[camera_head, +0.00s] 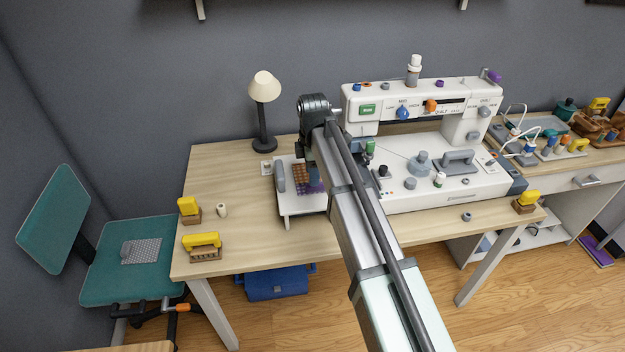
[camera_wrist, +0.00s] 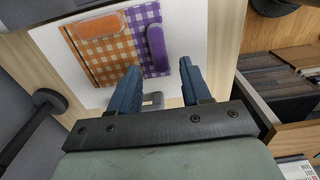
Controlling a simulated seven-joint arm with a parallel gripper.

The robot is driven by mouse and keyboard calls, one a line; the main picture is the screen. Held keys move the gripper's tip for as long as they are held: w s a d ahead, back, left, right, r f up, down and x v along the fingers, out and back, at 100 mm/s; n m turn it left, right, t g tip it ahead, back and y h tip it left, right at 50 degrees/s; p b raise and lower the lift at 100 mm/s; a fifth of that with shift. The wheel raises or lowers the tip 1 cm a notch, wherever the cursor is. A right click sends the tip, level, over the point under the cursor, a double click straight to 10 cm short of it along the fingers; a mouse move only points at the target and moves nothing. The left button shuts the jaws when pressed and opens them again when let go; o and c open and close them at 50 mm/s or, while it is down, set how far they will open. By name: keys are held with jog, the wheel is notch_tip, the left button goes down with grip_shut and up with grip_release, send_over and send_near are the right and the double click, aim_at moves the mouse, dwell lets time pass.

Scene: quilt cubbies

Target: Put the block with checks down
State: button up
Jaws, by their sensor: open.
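An orange-and-white checked block (camera_wrist: 104,52) with an orange handle (camera_wrist: 100,25) lies flat on a white stand (camera_wrist: 205,30). A purple-and-white checked block (camera_wrist: 143,20) with a purple handle (camera_wrist: 157,48) lies right beside it, their edges seeming to touch.
The white stand's grey handle (camera_head: 280,178) is at its left. A sewing machine (camera_head: 430,145) stands close on the right, a lamp (camera_head: 264,110) behind. Yellow-handled tools (camera_head: 203,243) and a small spool (camera_head: 222,210) sit on the table's left, with bare wood between.

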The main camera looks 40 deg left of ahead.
notch_tip(320, 180, up, 8)
dwell(0.4)
jog(key=shift+f, duration=0.1)
